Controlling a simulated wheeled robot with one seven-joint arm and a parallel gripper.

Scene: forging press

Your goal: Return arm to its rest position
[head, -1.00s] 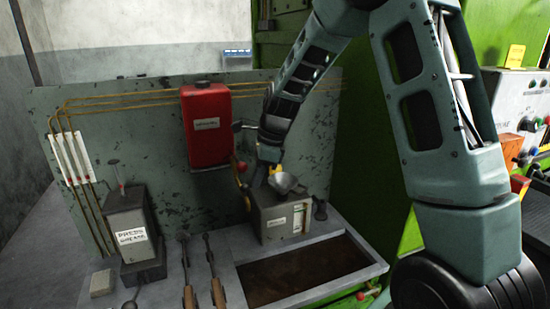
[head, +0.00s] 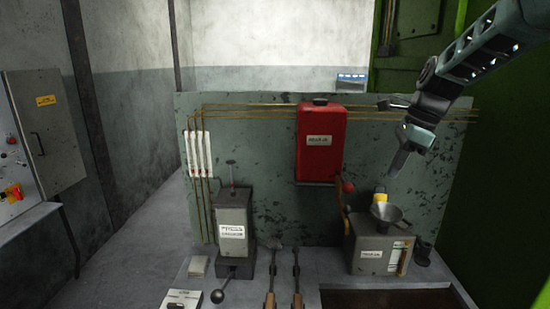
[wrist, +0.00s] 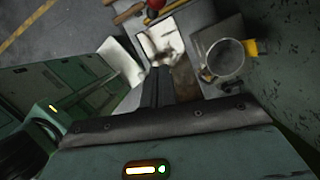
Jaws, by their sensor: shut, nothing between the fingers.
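My arm comes in from the upper right of the head view. My gripper (head: 398,165) points down and a little left, with free air below its tip. It hangs above and slightly right of the metal funnel (head: 387,212) on the grey oil box (head: 370,249). In the wrist view the fingers (wrist: 158,85) lie together as one dark bar, shut with nothing between them. The funnel (wrist: 227,58) shows to the right of the fingers there, apart from them.
The red tank (head: 320,145) hangs on the scuffed panel left of my gripper. A grey press lubricator box (head: 233,240) stands further left. Two wooden-handled tools (head: 283,280) lie between the boxes. A control cabinet (head: 45,120) is at far left; a green machine wall (head: 500,180) is at right.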

